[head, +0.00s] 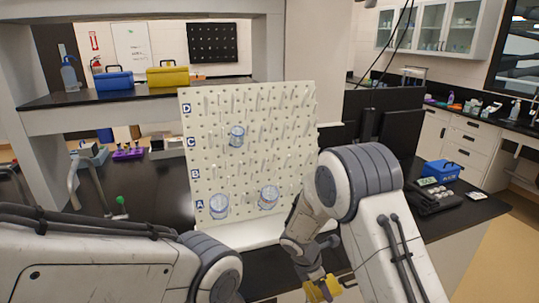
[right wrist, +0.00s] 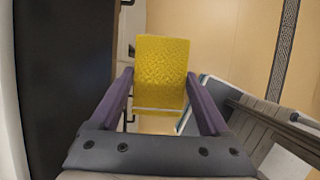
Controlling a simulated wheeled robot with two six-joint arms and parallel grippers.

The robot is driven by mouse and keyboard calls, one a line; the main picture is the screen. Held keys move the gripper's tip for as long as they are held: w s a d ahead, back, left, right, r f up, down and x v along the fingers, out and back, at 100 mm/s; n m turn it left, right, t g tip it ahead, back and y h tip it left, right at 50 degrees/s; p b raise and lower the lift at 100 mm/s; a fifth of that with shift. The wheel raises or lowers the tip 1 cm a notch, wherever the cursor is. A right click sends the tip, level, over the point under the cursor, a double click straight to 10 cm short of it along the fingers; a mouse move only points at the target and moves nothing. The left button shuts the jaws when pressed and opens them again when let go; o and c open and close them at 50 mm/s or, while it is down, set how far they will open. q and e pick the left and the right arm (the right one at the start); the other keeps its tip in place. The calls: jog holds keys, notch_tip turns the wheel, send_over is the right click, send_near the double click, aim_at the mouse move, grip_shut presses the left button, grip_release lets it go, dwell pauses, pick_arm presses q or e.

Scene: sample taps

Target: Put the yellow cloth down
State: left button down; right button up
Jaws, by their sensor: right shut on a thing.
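The yellow cloth (right wrist: 162,72) is between the purple fingers of my right gripper (right wrist: 159,88) in the right wrist view. The gripper is shut on it, and the cloth reaches beyond the fingertips. In the head view the cloth (head: 323,290) shows at the bottom edge, low in front of the black bench. My right arm hides part of the bench there. My left arm comes in at the lower left, but its gripper is not in view.
A white pegboard (head: 250,150) with several glass beakers on it stands on the black bench (head: 150,195). A blue box (head: 441,170) and a dark device (head: 435,196) sit on the bench at the right. Tan floor (right wrist: 225,40) shows below the cloth.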

jog(key=s+d+f+m+g+y+b, duration=0.1)
jog(key=s+m, duration=0.4)
jog(key=m, duration=0.6)
jog(key=s+d+f+m+g+y+b, duration=0.1)
jog(key=s+d+f+m+g+y, duration=0.2)
jog(key=m, duration=0.7)
jog(key=shift+s+f+m+g+b, duration=0.35)
jog(key=shift+s+f+g, duration=0.25)
jog(key=shift+s+g, duration=0.35)
jog(key=shift+w, duration=0.1)
